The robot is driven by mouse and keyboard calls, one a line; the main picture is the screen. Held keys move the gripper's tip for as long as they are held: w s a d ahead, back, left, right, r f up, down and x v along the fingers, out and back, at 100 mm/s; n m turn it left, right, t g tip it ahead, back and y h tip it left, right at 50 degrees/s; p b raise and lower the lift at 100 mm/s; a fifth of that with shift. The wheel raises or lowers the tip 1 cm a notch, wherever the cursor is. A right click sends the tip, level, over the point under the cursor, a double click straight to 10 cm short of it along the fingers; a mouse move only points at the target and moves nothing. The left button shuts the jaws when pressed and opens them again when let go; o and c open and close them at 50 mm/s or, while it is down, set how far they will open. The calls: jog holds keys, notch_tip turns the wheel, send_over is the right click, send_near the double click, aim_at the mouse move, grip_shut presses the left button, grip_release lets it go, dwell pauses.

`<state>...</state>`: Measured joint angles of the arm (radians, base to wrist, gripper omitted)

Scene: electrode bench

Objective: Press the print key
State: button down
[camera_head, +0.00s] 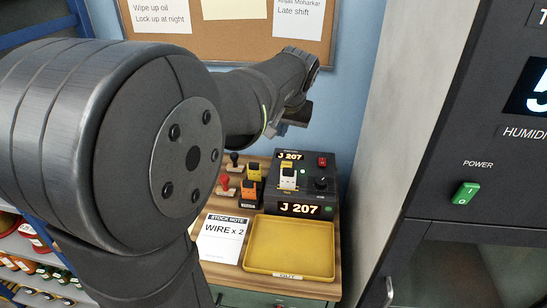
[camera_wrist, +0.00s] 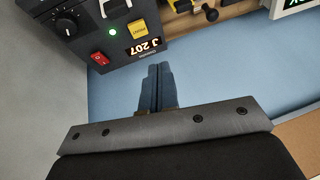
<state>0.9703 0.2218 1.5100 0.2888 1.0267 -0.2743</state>
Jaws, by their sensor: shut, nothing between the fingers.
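A dark printer-like device (camera_head: 310,187) stands at the back of the wooden bench, with "J 207" on its displays. A yellow key (camera_wrist: 138,28) with lettering too small to read surely sits on its top, beside a lit green lamp (camera_wrist: 112,32) and the display (camera_wrist: 140,50). I cannot confirm that it reads print. My gripper (camera_wrist: 159,70) is shut and empty, its fingertips just beyond the display edge of the device in the wrist view, apart from the key. In the head view my wrist is above and behind the device; the fingertips are unclear there.
A red rocker switch (camera_head: 323,161) and a black knob (camera_head: 321,184) share the device top. Stamps (camera_head: 249,191) stand left of it. A yellow tray (camera_head: 288,272) and a "WIRE x 2" note (camera_head: 223,240) lie in front. A dark cabinet (camera_head: 450,170) rises at right.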

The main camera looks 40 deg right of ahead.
jog(key=w+d+f+m+t, duration=0.1)
jog(key=w+d+f+t, duration=0.1)
jog(key=d+f+t, duration=0.1)
jog(key=shift+w+d+m+t+y, duration=0.15)
jog(key=shift+d+m+t+y, duration=0.25)
jog(key=shift+d, duration=0.4)
jog(key=shift+f, duration=0.25)
jog(key=shift+f, duration=4.25)
jog(key=shift+f, duration=0.1)
jog(key=shift+f, duration=0.35)
